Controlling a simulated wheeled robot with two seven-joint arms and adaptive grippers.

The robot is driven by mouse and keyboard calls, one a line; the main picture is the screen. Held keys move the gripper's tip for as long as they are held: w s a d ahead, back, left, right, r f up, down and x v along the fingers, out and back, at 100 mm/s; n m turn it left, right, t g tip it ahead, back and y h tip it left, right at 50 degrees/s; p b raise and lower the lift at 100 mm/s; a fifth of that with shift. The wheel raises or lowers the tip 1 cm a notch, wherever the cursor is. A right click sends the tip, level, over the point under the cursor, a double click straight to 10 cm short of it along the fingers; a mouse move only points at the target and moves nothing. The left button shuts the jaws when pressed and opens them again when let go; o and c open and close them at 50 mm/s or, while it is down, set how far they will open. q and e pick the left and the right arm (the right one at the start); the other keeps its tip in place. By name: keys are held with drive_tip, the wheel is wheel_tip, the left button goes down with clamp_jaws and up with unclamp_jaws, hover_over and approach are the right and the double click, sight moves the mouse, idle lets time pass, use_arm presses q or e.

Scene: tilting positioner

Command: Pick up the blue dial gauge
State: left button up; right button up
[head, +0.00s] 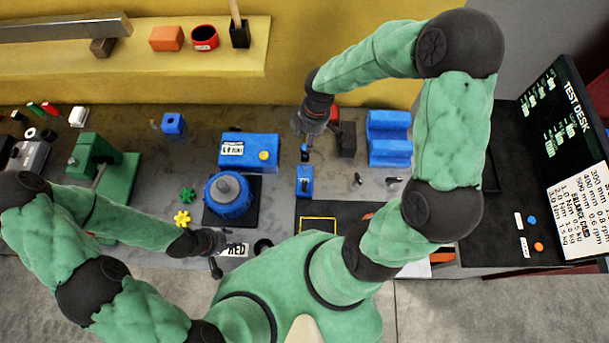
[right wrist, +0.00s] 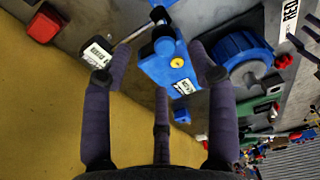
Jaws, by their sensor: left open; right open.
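A small blue piece (head: 304,181) with a dark part stands on the bench at the middle. It may be the dial gauge, but no dial face is clear. A dark and blue upright part (head: 304,152) stands just behind it, and it also shows in the right wrist view (right wrist: 163,38). My left gripper (head: 216,252) is open and empty at the front edge, near a RED label (head: 235,249).
A blue box with a yellow button (head: 235,164) and a blue round positioner (head: 222,207) stand to the left. A dark block (head: 346,139) and a blue stepped block (head: 390,153) stand to the right. A yellow shelf (head: 130,70) runs behind.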

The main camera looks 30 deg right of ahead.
sight(305, 146)
drive_tip(key=shift+w+f, duration=0.1)
drive_tip(key=shift+f, duration=0.55)
drive_tip(key=f, duration=0.2)
drive_tip(key=a+f, duration=0.1)
drive_tip(key=f, duration=0.1)
drive_tip(key=shift+f, duration=0.55)
drive_tip(key=shift+r, duration=0.1)
clamp_jaws()
